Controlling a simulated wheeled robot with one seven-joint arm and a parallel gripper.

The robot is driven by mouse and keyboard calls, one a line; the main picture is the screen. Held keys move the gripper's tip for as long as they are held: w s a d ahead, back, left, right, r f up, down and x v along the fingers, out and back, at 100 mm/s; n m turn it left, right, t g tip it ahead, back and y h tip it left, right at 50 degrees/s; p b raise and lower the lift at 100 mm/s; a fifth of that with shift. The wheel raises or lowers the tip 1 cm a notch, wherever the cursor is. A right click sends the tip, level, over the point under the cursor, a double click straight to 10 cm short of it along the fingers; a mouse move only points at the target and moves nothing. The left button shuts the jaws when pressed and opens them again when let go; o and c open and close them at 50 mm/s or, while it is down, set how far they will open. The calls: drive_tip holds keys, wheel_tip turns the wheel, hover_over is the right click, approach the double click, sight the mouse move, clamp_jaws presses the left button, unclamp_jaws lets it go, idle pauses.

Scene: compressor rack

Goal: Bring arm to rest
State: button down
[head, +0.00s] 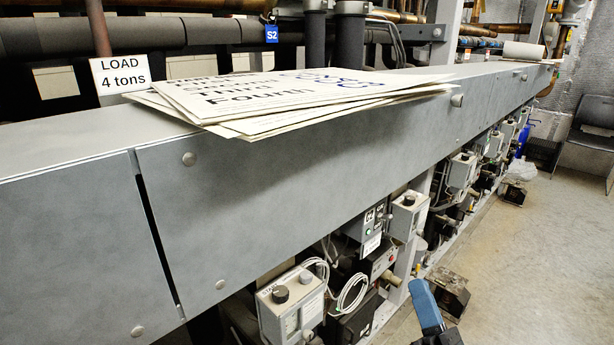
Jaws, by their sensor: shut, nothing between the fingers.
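A long grey metal rack casing (330,170) runs from the near left to the far right. Loose printed sheets (270,98) lie on top. Control boxes (291,306) and cables sit below. Concrete floor (540,260) is open at right; a dark chair (592,135) stands far right.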

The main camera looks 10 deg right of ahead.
drive_tip(key=s+f+m+g+h+p, duration=0.1)
drive_tip(key=s+f+m+g+h, duration=0.15)
drive_tip(key=s+m, duration=0.7)
drive_tip(key=s+a+r+m+g+p, duration=0.1)
drive_tip(key=s+r+m+g, duration=0.1)
drive_tip(key=s+m, duration=0.7)
drive_tip(key=s+a+r+m+g+p, duration=0.1)
drive_tip(key=s+r+m+g, duration=0.2)
drive_tip(key=s+m, duration=0.7)
drive_tip(key=s+g, duration=0.1)
drive_tip(key=s, duration=0.7)
drive_tip(key=shift+s+a+r+g+p, duration=0.15)
drive_tip(key=shift+s+g+p, duration=0.1)
drive_tip(key=shift+g+p, duration=0.1)
drive_tip(key=shift+h, duration=0.25)
